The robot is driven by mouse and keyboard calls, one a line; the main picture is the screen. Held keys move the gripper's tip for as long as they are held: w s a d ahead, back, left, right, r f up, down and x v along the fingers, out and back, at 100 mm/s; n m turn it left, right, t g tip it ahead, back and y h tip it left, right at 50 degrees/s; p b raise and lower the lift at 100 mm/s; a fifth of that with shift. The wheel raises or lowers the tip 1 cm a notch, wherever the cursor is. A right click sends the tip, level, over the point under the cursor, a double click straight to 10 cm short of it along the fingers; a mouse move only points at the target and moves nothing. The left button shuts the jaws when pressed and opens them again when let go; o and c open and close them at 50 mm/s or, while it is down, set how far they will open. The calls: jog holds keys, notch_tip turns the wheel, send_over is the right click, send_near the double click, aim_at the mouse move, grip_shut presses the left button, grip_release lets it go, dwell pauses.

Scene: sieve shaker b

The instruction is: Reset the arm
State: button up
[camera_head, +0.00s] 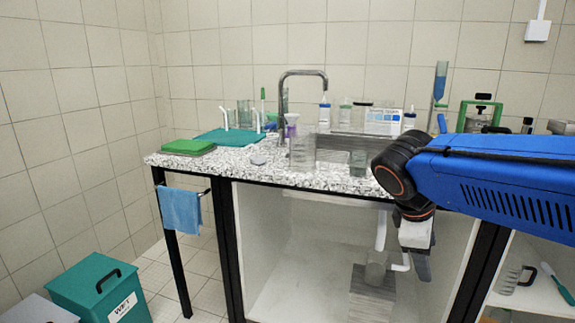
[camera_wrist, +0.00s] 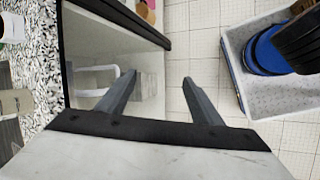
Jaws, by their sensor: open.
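My arm, with its blue link, reaches in from the right in the head view. My gripper (camera_head: 420,268) hangs from the arm's black end, pointing down in front of the open cabinet under the counter. In the wrist view my gripper (camera_wrist: 160,80) shows two grey fingers well apart, with nothing between them but floor and cabinet edge. The speckled counter (camera_head: 235,163) lies behind the gripper in the head view and at the left in the wrist view.
A sink tap (camera_head: 303,73), bottles and glassware stand on the counter. A green bin (camera_head: 100,290) stands on the floor at left. A blue cloth (camera_head: 181,210) hangs at the counter's left end. A brush (camera_head: 556,283) lies on a low shelf at right.

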jog(key=s+f+m+t+y, duration=0.2)
jog(key=s+f+m+y, duration=0.3)
jog(key=s+f+m, duration=0.4)
jog(key=s+m, duration=0.2)
jog(key=shift+s+a+f+m, duration=0.2)
jog(key=shift+s+f+m, duration=0.1)
jog(key=shift+s+m, duration=0.1)
jog(key=shift+o, duration=0.2)
dwell(2.4)
